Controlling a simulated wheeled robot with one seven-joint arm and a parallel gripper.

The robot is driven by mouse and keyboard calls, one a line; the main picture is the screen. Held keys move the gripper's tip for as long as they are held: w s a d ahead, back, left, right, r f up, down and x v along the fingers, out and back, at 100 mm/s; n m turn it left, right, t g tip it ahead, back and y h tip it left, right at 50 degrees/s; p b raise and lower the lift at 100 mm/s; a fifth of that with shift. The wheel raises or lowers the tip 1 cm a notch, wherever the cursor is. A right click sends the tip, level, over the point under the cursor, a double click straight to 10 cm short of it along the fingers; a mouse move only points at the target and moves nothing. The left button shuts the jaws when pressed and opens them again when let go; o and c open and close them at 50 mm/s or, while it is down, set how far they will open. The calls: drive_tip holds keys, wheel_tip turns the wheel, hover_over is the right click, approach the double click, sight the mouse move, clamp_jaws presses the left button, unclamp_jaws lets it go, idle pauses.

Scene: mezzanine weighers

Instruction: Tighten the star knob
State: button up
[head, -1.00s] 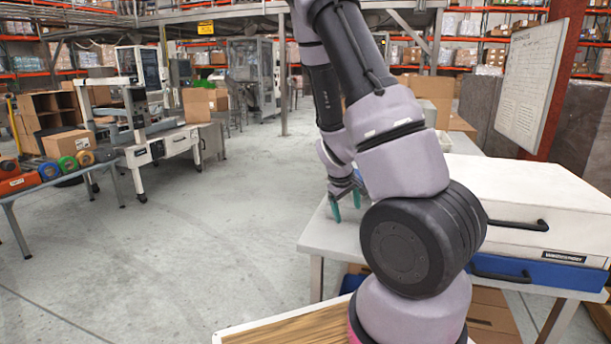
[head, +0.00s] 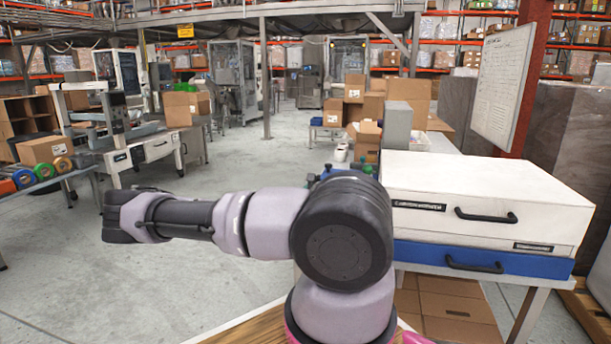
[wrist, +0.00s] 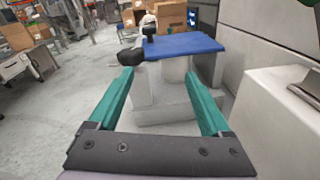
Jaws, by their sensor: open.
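A fixture with a flat blue plate (wrist: 185,45) on pale grey blocks (wrist: 175,95) stands ahead of my gripper in the wrist view. A dark, lobed knob (wrist: 130,56) shows at the plate's left edge, close to my left fingertip. A second small black part (wrist: 149,31) stands at the plate's far left corner; I cannot tell for sure which is the star knob. My gripper (wrist: 158,76) has two teal fingers spread wide, with nothing held between them.
Cardboard boxes (head: 370,105) stand beyond. A whiteboard (head: 500,85) hangs at the right. The floor at left (head: 225,165) is clear.

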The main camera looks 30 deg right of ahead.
drive_tip(key=w+d+r+n+t, duration=0.1)
drive_tip(key=w+d, duration=0.4)
drive_tip(key=w, duration=0.5)
drive_tip(key=n+t, duration=0.1)
drive_tip(key=n, duration=0.1)
drive_tip(key=shift+d+r+n+y, duration=0.25)
drive_tip(key=shift+d+n+y, duration=0.05)
drive_tip(key=shift+n+y, duration=0.1)
clamp_jaws()
